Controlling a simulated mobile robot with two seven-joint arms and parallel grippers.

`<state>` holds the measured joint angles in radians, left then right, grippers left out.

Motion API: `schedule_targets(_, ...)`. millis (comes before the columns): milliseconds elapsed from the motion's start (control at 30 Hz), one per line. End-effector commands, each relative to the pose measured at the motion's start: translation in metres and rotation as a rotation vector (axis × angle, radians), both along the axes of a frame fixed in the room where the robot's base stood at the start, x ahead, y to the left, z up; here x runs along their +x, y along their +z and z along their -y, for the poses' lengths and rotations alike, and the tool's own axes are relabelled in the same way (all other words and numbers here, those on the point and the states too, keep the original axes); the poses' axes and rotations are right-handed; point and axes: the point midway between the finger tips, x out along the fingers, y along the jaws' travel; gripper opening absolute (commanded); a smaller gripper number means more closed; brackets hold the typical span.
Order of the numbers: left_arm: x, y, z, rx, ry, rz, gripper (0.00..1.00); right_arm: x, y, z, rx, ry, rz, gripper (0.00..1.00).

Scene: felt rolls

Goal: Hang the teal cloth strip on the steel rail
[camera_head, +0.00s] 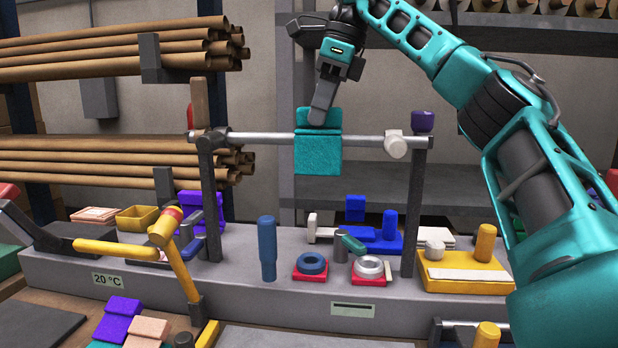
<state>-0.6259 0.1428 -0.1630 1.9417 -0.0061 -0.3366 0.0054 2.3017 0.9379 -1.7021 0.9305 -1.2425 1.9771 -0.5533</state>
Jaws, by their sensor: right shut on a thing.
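The teal cloth strip (318,157) is at the middle of the steel rail (254,138). Its lower part hangs down in front of the rail and hides that stretch of it. Its upper part stands a little above the rail. My right gripper (322,116) comes down from above and is shut on this upper part. Whether any cloth lies behind the rail is hidden. The rail runs level between two dark posts, with a pale round piece (396,145) near its right end. My left gripper is not in view.
A grey bench ledge (225,283) below carries a blue upright handle (267,248), red blocks with rings (311,264) and a yellow block (465,275). A yellow-handled lever (115,249) stands at left. Brown rolls (110,55) fill the left rack.

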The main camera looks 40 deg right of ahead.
Motion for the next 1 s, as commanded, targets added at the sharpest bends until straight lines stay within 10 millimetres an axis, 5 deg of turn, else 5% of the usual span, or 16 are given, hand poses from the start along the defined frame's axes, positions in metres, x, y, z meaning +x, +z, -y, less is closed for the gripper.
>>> schedule_targets(467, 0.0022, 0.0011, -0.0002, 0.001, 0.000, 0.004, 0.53, 0.0001, -0.0001, -0.0001, -0.001, 0.000, -0.001, 0.00)
schedule_targets(500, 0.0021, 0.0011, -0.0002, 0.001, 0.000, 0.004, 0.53, 0.0001, -0.0001, -0.0001, -0.001, 0.000, -0.001, 0.35)
schedule_targets(800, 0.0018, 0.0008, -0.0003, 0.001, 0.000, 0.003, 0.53, 0.0000, -0.0001, -0.0002, -0.001, 0.000, -0.001, 0.63)
schedule_targets(1000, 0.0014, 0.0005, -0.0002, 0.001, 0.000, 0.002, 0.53, 0.0001, -0.0003, -0.0001, -0.001, 0.000, -0.001, 0.63)
